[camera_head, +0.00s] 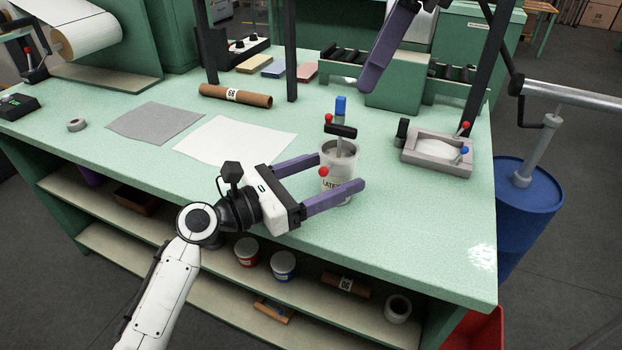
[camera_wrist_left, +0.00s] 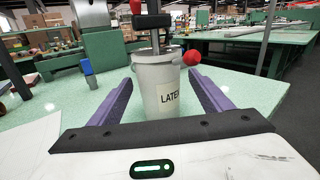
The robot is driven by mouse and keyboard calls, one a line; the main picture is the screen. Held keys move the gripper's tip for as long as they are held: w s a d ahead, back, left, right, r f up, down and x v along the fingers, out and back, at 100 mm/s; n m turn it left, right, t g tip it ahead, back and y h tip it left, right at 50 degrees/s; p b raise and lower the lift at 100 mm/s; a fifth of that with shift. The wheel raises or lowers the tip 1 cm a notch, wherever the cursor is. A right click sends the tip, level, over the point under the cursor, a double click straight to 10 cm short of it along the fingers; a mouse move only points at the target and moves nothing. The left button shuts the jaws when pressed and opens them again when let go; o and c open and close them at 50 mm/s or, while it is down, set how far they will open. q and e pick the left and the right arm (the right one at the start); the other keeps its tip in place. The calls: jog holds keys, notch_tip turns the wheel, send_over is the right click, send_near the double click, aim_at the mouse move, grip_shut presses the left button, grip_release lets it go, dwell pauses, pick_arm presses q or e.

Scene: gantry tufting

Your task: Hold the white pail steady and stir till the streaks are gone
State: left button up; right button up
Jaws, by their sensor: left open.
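The white pail (camera_head: 341,188), labelled LATEX, stands upright on the green bench; it also shows in the left wrist view (camera_wrist_left: 158,88). A stirrer with a dark crossbar handle (camera_head: 341,131) and grey shaft stands in it. The pail's inside looks grey; streaks cannot be made out. My left gripper (camera_head: 340,171) is open, with one purple finger on each side of the pail; a gap shows beside the pail in the left wrist view. My right gripper (camera_head: 385,55) is above the back of the bench, with one purple finger visible, away from the stirrer.
A red ball (camera_head: 323,171) sits beside the pail's rim. A grey tray (camera_head: 408,152) with red and blue knobs lies to the right. A white sheet (camera_head: 232,150) and a cardboard tube (camera_head: 235,95) lie left. The bench's right front is clear.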

pick_arm(q)
jog(key=shift+x, duration=2.65)
jog(key=c, duration=1.5)
pick_arm(e)
jog(key=shift+c, duration=0.4)
